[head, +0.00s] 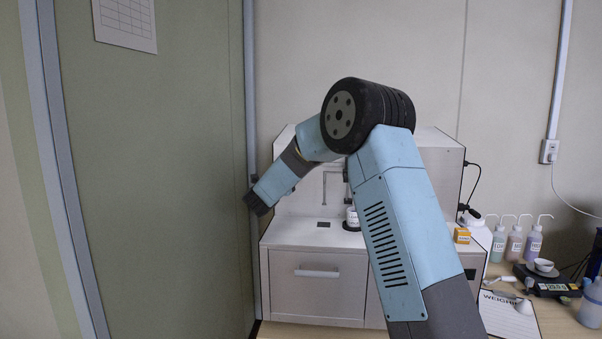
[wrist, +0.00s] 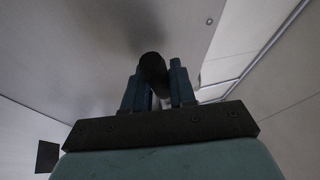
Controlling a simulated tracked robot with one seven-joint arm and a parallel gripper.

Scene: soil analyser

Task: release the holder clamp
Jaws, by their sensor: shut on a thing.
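In the wrist view, the two blue-grey fingers of my gripper (wrist: 157,85) stand on either side of a dark round-ended piece (wrist: 152,64). My gripper is shut on this piece. It looks like a knob or handle, but I cannot tell whether it belongs to the holder clamp. In the head view, my arm reaches down and left in front of the analyser, and I cannot make out its fingers clearly. A white jar (head: 352,218) with a dark part above it stands on the analyser's deck, partly behind my arm. No clamp is clearly seen there.
The analyser (head: 318,272) has a drawer front with a pale handle. A green wall panel (head: 150,180) stands close at left. At right are a small orange box (head: 461,235), several wash bottles (head: 514,246) and a scale (head: 546,284).

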